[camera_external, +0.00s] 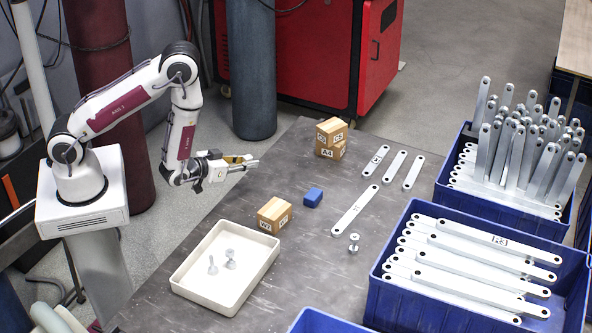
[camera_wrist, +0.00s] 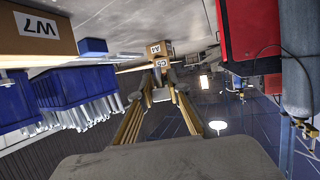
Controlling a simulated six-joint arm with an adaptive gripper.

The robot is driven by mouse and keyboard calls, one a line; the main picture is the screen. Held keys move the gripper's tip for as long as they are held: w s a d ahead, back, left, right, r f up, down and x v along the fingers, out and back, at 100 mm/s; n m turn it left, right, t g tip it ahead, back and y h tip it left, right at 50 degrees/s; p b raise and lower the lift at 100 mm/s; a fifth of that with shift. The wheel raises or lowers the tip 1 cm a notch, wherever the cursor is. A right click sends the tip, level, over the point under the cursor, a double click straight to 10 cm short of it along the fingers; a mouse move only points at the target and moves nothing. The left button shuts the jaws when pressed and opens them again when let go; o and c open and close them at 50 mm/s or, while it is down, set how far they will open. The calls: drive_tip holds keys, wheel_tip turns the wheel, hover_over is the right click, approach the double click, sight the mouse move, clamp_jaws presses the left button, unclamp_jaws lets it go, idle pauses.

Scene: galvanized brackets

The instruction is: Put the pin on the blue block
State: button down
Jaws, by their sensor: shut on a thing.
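The blue block (camera_external: 313,197) lies on the grey table, right of a wooden block; it also shows in the tilted wrist view (camera_wrist: 92,46). My gripper (camera_external: 252,163) is above the table, left of and higher than the blue block in the picture, pointing right and roughly level. In the wrist view its fingers (camera_wrist: 160,96) close on a small grey piece, seemingly a pin; its shape is mostly hidden. Other pins are in view: two in the white tray, one upright (camera_external: 230,259) and a smaller grey one (camera_external: 212,265), and one standing on the table (camera_external: 354,243).
A white tray (camera_external: 184,270) stands at the front left. A wooden block (camera_external: 274,215) is beside it, and stacked wooden blocks (camera_external: 331,138) stand farther back. Flat brackets (camera_external: 355,210) lie right of the blue block. Blue crates (camera_external: 375,299) full of brackets fill the right side.

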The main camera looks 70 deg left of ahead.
drive_tip(key=shift+w+a+r, duration=0.15)
drive_tip(key=w+d+r+m+h, duration=0.1)
drive_tip(key=w+d+r, duration=0.2)
drive_tip(key=w, duration=0.6)
drive_tip(key=m+t+h, duration=0.1)
drive_tip(key=m+h, duration=0.2)
drive_tip(key=h, duration=0.1)
hover_over(312, 194)
drive_tip(key=shift+w+r, duration=0.1)
drive_tip(key=shift+r, duration=0.15)
drive_tip(key=shift+f, duration=2.9)
drive_tip(key=shift+f, duration=2.1)
